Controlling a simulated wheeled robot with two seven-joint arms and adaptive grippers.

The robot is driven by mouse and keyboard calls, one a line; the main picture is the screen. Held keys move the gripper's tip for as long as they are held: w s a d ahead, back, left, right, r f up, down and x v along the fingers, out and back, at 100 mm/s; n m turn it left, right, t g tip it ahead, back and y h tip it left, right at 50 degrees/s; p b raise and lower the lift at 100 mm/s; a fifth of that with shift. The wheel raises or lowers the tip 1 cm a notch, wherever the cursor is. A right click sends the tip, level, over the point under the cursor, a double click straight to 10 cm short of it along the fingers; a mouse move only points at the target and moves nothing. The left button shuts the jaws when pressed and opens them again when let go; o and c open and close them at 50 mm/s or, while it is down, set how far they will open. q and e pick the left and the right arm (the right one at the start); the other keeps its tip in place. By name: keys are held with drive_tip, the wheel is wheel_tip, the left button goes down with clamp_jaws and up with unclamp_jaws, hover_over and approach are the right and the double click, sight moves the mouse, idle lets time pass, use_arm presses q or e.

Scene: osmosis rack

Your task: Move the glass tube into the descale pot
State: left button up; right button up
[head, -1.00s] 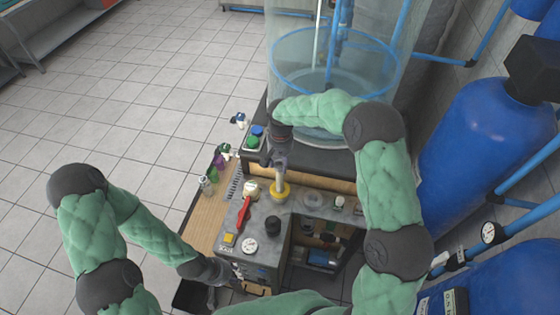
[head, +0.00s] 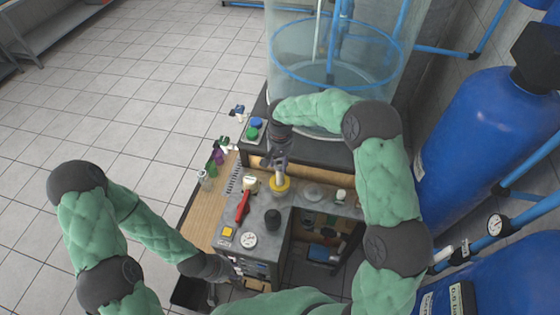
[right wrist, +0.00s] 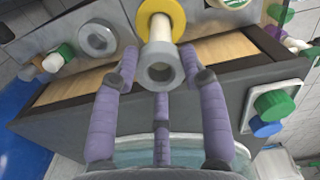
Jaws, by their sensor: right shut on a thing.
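The glass tube (head: 281,178) is pale and stands in a yellow ring (head: 280,187) on the grey bench top. In the right wrist view the tube (right wrist: 160,50) shows a grey hollow end towards the camera and runs into the yellow ring. My right gripper (head: 279,164) is above the ring, shut on the tube. Its purple padded fingers (right wrist: 158,72) lie around the grey end. My left gripper (head: 211,293) is low at the front left of the bench, partly hidden, and its jaws are unclear. I cannot tell for sure which vessel is the descale pot.
A grey ring-shaped fitting (head: 313,194) is right of the tube. A red lever (head: 242,207), black knob (head: 273,219) and gauge (head: 248,240) are in front. A large clear tank (head: 335,70) stands behind. Blue tanks (head: 475,125) bound the right.

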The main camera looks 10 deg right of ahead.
drive_tip(key=shift+f+b, duration=2.45)
drive_tip(key=shift+f, duration=1.25)
drive_tip(key=shift+f+b, duration=1.05)
drive_tip(key=shift+f, duration=0.3)
drive_tip(key=o, duration=0.9)
drive_tip(key=shift+o, duration=0.4)
drive_tip(key=o, duration=0.4)
drive_tip(key=shift+c, duration=0.2)
drive_tip(key=shift+r, duration=0.1)
wheel_tip(320, 180, up, 8)
drive_tip(key=p, duration=0.4)
hover_over(280, 177)
drive_tip(key=w, duration=0.1)
drive_tip(key=shift+w+d, duration=0.15)
drive_tip(key=shift+w, duration=0.05)
